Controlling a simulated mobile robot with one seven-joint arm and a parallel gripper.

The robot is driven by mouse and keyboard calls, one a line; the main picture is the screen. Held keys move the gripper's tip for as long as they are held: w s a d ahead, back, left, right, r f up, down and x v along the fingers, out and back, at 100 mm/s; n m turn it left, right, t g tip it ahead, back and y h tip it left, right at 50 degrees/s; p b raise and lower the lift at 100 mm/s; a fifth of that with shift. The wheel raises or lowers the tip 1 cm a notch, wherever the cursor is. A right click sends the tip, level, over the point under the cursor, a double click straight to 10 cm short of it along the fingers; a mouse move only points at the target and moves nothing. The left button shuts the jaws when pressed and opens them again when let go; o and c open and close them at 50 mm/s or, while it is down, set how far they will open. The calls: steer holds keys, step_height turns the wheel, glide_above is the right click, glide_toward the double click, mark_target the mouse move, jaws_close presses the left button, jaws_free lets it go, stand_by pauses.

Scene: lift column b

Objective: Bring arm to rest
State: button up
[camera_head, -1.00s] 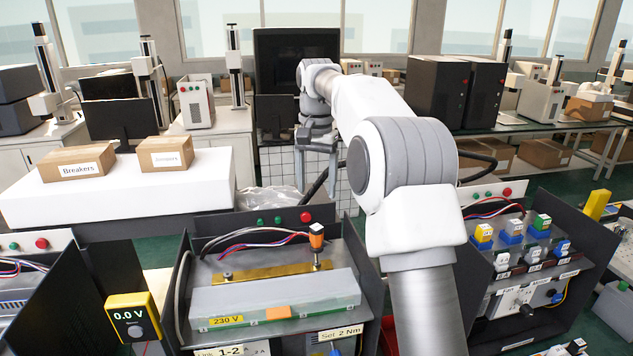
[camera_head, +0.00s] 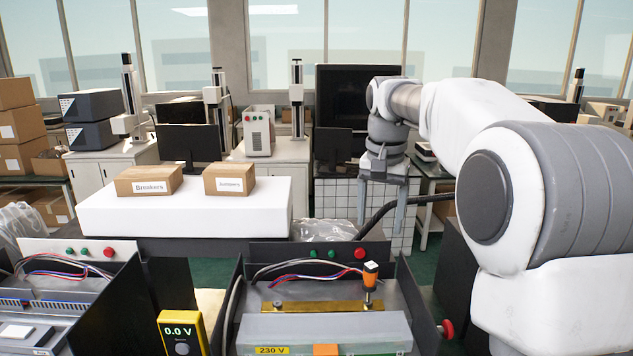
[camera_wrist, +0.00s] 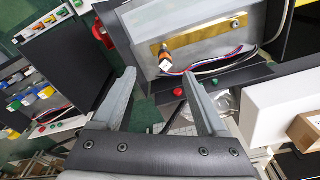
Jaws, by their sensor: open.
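My gripper (camera_head: 383,205) hangs at the end of my raised white and grey arm in the head view, with its fingers pointing down and apart. It is empty, above and behind the back edge of the middle panel box (camera_head: 420,290). In the wrist view my gripper (camera_wrist: 160,95) shows two grey fingers spread wide with nothing between them. Beyond the fingertips lie the box's back wall and an orange-handled screwdriver (camera_wrist: 166,50) by the brass bar. The screwdriver also stands upright at the bar's right end in the head view (camera_head: 370,277).
A yellow meter reading 0.0 V (camera_head: 180,333) stands left of the middle box. Cartons marked Breakers (camera_head: 148,181) and Jumpers (camera_head: 229,180) sit on a white block (camera_head: 100,215). A crumpled clear bag (camera_head: 325,230) lies behind the middle box. A monitor and machines stand farther back.

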steer(key=s+n+t, duration=0.2)
steer(key=s+n, duration=0.1)
steer(key=s, duration=1.3)
steer(key=s+f+n+t+b, duration=0.1)
steer(key=s+f+n+t, duration=0.1)
steer(key=s+f, duration=0.6)
steer(key=s, duration=0.5)
steer(key=shift+d+b, duration=0.3)
